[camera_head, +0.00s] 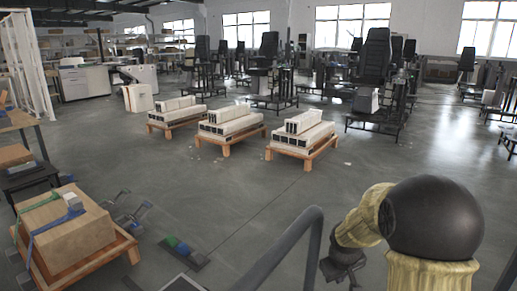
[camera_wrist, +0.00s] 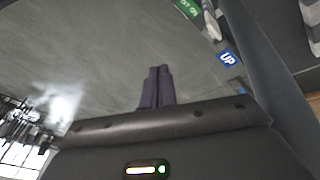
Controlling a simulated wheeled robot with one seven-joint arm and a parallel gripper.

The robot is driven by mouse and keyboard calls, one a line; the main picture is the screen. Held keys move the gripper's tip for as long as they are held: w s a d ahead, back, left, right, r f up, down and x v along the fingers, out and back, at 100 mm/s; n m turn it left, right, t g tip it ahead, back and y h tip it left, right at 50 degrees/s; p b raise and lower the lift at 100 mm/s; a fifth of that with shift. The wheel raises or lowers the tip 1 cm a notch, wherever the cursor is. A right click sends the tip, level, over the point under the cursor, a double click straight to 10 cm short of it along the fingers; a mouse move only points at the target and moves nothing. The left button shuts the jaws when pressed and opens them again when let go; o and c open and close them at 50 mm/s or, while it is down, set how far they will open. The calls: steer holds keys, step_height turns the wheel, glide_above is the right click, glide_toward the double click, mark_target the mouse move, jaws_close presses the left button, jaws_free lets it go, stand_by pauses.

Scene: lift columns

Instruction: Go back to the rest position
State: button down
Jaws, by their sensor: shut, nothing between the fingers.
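My gripper (camera_wrist: 159,72) is shut and empty, its two dark fingers side by side in the middle of the wrist view, above the grey floor. In the head view my gripper (camera_head: 340,272) shows as a dark shape at the lower right, below the cream-coloured links of my bent arm. The fingertips are hard to make out there. No object is held or touched.
A box (camera_head: 75,236) on a wooden pallet stands at the lower left. Three pallets of white columns (camera_head: 301,133) stand mid-floor, with black chairs (camera_head: 374,57) behind. Open floor (camera_head: 240,195) lies between.

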steer(key=s+a+r+m+y+p, duration=0.15)
steer(key=s+a, duration=0.25)
steer(key=s, duration=0.5)
steer(key=s+a+r+m+p, duration=0.1)
steer(key=s+a+r+m, duration=0.2)
steer(key=s, duration=0.7)
step_height(320, 180, up, 38)
steer(key=n+p, duration=0.1)
steer(key=p, duration=3.7)
steer(key=shift+w+a+g, duration=0.25)
steer(key=shift+w+g, duration=0.15)
steer(key=shift+w, duration=0.05)
steer(key=shift+w, duration=0.1)
steer(key=shift+a, duration=0.1)
steer(key=shift+s, duration=0.2)
